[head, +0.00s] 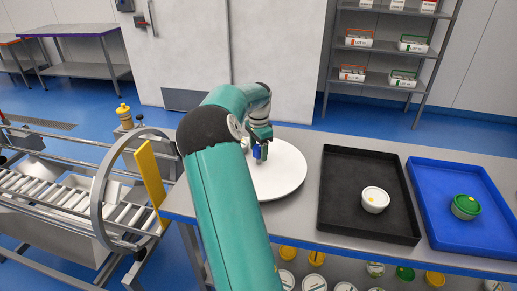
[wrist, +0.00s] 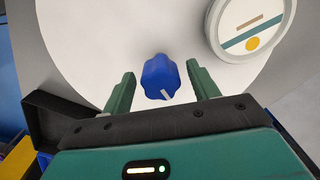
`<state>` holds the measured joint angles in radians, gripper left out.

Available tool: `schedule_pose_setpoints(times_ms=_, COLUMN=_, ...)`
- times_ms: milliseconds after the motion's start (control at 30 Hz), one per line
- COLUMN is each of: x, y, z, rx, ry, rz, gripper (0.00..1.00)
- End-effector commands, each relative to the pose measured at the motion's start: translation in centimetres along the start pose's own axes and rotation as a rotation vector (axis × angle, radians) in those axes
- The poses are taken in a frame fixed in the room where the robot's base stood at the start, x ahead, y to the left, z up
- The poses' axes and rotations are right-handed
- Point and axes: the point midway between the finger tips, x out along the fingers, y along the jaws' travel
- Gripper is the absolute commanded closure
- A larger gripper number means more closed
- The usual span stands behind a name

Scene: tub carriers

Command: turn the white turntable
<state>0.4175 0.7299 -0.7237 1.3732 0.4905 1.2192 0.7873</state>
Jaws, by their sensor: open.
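The white turntable (head: 287,178) is a round disc on the grey table, partly hidden behind my arm in the head view. It fills much of the wrist view (wrist: 95,45). A blue knob with a white mark (wrist: 160,78) stands on it, and a bit of its blue also shows in the head view (head: 257,152). My gripper (wrist: 162,72) is open, with one green finger on each side of the knob. I see gaps between fingers and knob. A round white-lidded tub (wrist: 251,28) with a teal stripe and yellow dot is at upper right in the wrist view.
A black tray (head: 338,215) with a white tub (head: 375,199) and a blue tray (head: 432,215) with a green-lidded tub (head: 466,206) lie right of the turntable. A roller conveyor (head: 55,200) with a grey hoop and yellow panel (head: 150,175) stands at left.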

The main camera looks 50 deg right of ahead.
Motion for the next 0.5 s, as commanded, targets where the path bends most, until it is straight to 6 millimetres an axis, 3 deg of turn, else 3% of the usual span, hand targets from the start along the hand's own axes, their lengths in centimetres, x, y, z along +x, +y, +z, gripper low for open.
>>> schedule_pose_setpoints(times_ms=133, x=-0.02, y=-0.01, z=0.01, rx=0.0, ry=0.0, rz=0.0, gripper=0.4)
schedule_pose_setpoints(times_ms=167, x=-0.02, y=0.0, z=0.01, rx=0.0, ry=0.0, rz=0.0, gripper=0.44)
schedule_pose_setpoints(times_ms=433, x=-0.05, y=0.0, z=0.01, rx=-0.001, ry=0.0, rz=0.0, gripper=0.97)
schedule_pose_setpoints(times_ms=500, x=-0.05, y=0.0, z=0.02, rx=-0.001, ry=0.0, rz=0.0, gripper=1.0)
